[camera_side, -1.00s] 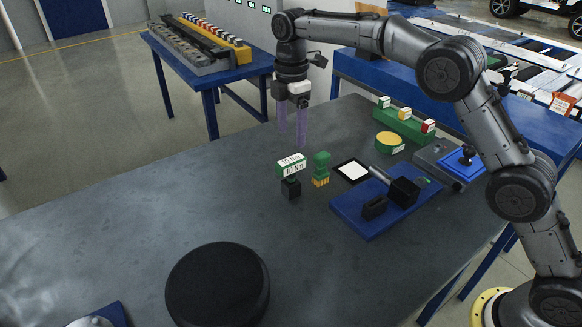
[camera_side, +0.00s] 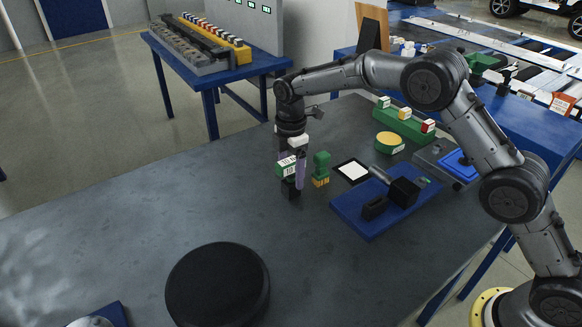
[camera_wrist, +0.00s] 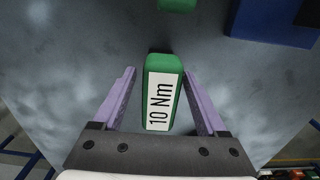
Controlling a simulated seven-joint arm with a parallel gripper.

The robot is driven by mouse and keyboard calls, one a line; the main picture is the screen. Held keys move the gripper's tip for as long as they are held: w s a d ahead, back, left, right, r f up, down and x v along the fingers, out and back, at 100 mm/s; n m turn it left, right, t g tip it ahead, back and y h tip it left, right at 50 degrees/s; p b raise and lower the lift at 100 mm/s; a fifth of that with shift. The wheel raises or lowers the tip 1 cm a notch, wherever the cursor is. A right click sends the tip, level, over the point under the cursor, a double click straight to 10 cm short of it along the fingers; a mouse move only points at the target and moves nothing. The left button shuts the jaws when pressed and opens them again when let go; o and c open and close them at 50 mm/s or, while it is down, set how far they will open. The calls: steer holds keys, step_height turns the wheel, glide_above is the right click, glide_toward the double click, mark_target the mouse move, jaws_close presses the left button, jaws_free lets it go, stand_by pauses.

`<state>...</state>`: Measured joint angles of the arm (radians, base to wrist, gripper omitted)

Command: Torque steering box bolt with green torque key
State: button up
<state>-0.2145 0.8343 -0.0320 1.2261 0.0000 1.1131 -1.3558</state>
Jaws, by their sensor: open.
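The green torque key (camera_side: 285,169) has a white "10 Nm" label and sits on a black holder (camera_side: 290,191) on the dark table. My gripper (camera_side: 292,172) points down over it with its purple fingers on either side. In the wrist view the key (camera_wrist: 162,95) lies between the two open fingers (camera_wrist: 159,75), with a gap at each side. A blue plate (camera_side: 366,222) bears a black block with a grey cylinder (camera_side: 404,191) and may be the steering box. I cannot make out its bolt.
A green and yellow piece (camera_side: 321,168) stands close right of the key. A white square with black border (camera_side: 352,171), a yellow-topped round piece (camera_side: 389,142) and a green rack (camera_side: 405,123) stand beyond. A large black disc (camera_side: 217,285) lies in front. The table's left is clear.

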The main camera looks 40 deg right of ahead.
steer(key=shift+c, duration=0.3)
jaws_close()
stand_by(0.3)
step_height(320, 180, up, 10)
stand_by(0.5)
steer(key=c, duration=0.6)
jaws_free()
jaws_close()
